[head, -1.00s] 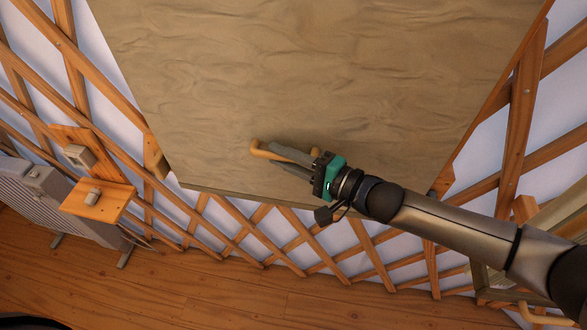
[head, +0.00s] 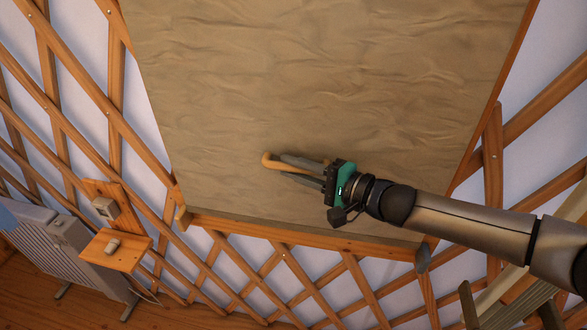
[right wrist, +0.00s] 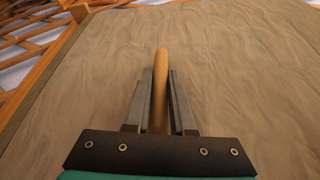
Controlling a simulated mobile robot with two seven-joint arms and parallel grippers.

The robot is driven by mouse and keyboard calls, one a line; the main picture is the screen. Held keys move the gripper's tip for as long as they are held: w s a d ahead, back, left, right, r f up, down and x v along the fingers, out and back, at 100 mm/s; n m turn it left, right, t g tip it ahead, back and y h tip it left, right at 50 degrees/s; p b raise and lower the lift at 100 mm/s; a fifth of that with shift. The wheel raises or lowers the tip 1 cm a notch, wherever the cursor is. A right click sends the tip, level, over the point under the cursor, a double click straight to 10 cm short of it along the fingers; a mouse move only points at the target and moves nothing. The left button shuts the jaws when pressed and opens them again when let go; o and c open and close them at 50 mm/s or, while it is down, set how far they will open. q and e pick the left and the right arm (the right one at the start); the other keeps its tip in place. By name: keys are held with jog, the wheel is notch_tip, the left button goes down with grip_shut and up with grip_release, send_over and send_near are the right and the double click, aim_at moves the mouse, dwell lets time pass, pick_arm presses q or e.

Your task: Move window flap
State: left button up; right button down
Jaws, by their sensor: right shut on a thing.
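The window flap (head: 330,90) is a large tan, wrinkled sheet that fills the upper middle of the head view and most of the right wrist view (right wrist: 235,70). A light wooden handle (head: 267,160) sits on its lower part. My right gripper (head: 292,172) comes in from the right and is shut on this handle. In the right wrist view the handle (right wrist: 161,75) runs between the two grey fingers (right wrist: 160,100). My left gripper is not in view.
A wooden frame bar (head: 300,236) runs below the flap. Wooden lattice (head: 60,110) with white behind it surrounds it. Slatted furniture (head: 520,295) stands at the lower right.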

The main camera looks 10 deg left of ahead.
jog(key=shift+w+a+r, duration=0.1)
jog(key=shift+r, duration=0.4)
jog(key=c, duration=1.1)
grip_release()
jog(key=o, duration=0.3)
jog(key=shift+o, duration=0.2)
jog(key=shift+f, duration=0.15)
jog(key=b+v, duration=0.1)
jog(key=v, duration=1.4)
jog(key=shift+f, duration=0.1)
